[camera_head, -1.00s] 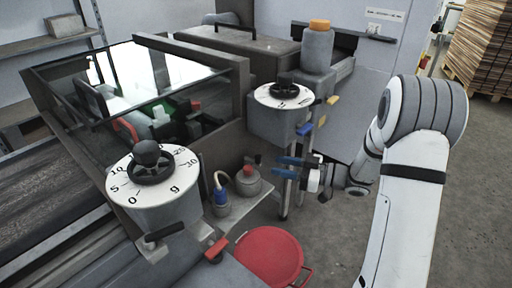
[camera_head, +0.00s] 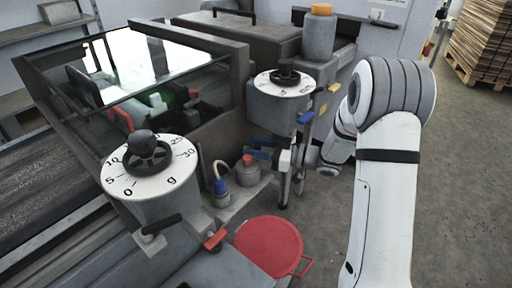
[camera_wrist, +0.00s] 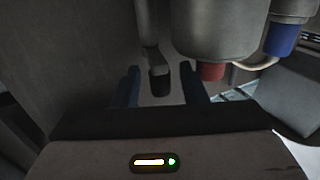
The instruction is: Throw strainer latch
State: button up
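My gripper (camera_head: 262,149) has two blue fingers. It is in the middle of the head view, just right of and behind the small grey pot with the red top (camera_head: 247,162). In the wrist view my gripper (camera_wrist: 160,86) is open. A grey lever with a dark tip (camera_wrist: 159,82) shows between the fingers, with gaps on both sides; I cannot tell its depth or whether it is the strainer latch. The grey pot (camera_wrist: 215,30) with its red part is right of the fingers. No part is clearly identifiable as the latch in the head view.
Two dial units, the near one (camera_head: 150,172) and the far one (camera_head: 284,84), flank the area. A red bucket lid (camera_head: 268,250) is below. Open floor (camera_head: 455,190) lies right.

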grip_shut()
jog(key=shift+s, duration=0.1)
jog(key=shift+s+a+m+t+h+b, duration=0.15)
jog(key=shift+m+t+h, duration=0.15)
jog(key=shift+m+t, duration=0.35)
jog(key=shift+s+a+m+t+h+b, duration=0.15)
jog(key=shift+m+t+h, duration=0.2)
jog(key=shift+t, duration=0.45)
jog(key=shift+s+m+t+h+b, duration=0.15)
jog(key=shift+m+t+h, duration=0.1)
jog(key=shift+m+t, duration=0.4)
jog(key=shift+w, duration=0.1)
grip_release()
jog(key=shift+f, duration=0.1)
jog(key=shift+n, duration=0.25)
